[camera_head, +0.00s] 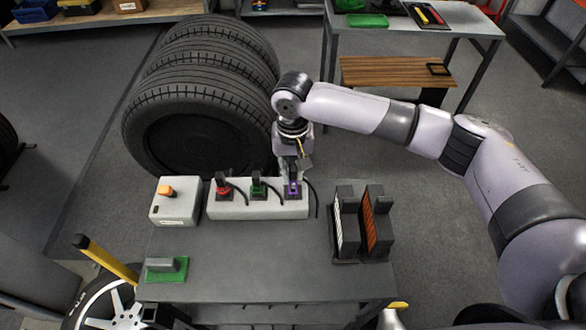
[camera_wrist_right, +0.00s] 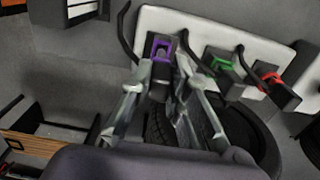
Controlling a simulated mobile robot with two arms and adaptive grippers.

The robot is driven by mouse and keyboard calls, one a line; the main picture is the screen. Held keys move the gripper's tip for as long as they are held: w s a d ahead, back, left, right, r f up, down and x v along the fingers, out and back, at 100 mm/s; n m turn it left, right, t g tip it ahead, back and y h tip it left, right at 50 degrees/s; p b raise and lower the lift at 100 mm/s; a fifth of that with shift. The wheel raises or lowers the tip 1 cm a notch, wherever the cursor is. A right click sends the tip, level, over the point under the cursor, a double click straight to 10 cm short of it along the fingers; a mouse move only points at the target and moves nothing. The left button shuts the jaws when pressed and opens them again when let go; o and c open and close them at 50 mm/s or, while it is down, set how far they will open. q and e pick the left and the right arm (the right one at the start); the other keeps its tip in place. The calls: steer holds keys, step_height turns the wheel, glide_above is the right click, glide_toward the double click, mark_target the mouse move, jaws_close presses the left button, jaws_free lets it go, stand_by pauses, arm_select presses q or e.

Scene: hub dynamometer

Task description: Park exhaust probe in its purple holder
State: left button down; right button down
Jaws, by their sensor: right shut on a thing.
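The purple holder (camera_head: 292,192) is at the right end of the white block on the bench. Its purple rim also shows in the wrist view (camera_wrist_right: 163,41). My right gripper (camera_head: 292,171) is directly above the holder, pointing down. In the right wrist view my right gripper (camera_wrist_right: 163,70) has its two fingers closed on either side of a dark probe body (camera_wrist_right: 160,80), at the purple rim. The gripper hides much of the probe in the head view, and I cannot tell how deep it sits in the holder. My left gripper is not in view.
The white block (camera_head: 243,210) also bears red (camera_head: 223,194) and green (camera_head: 258,192) holders with black pieces and cables. A white box (camera_head: 175,203) stands left and black racks (camera_head: 377,238) right. Tires (camera_head: 205,110) stand behind. The front bench top (camera_head: 265,260) is mostly clear.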

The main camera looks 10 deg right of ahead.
steer(key=shift+f, duration=0.7)
steer(key=shift+f, duration=0.45)
steer(key=shift+f, duration=0.25)
stand_by(0.4)
steer(key=c, duration=1.5)
jaws_free()
steer(key=shift+o, duration=0.2)
step_height(320, 180, up, 12)
